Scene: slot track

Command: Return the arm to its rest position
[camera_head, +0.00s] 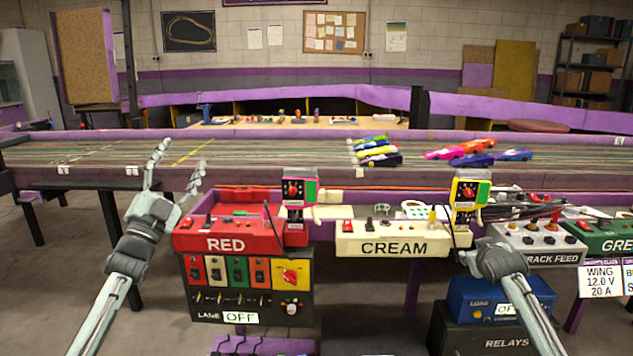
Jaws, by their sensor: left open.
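My left gripper (178,165) is raised at the left in front of the track's near edge, its two fingers spread apart and pointing up. Nothing shows between the fingers. It is left of the red control box (223,242) and apart from it in the picture. My right arm comes in from the lower right. Its gripper (488,262) is in front of the grey track feed box and right of the cream box (400,243). Its fingers are too small and hidden to tell whether it is open or shut.
A long slot track (290,150) with several toy cars crosses the view. A pink-edged controller (297,196) and a yellow-edged controller (466,194) stand by the boxes. A blue box (478,302) sits below my right gripper.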

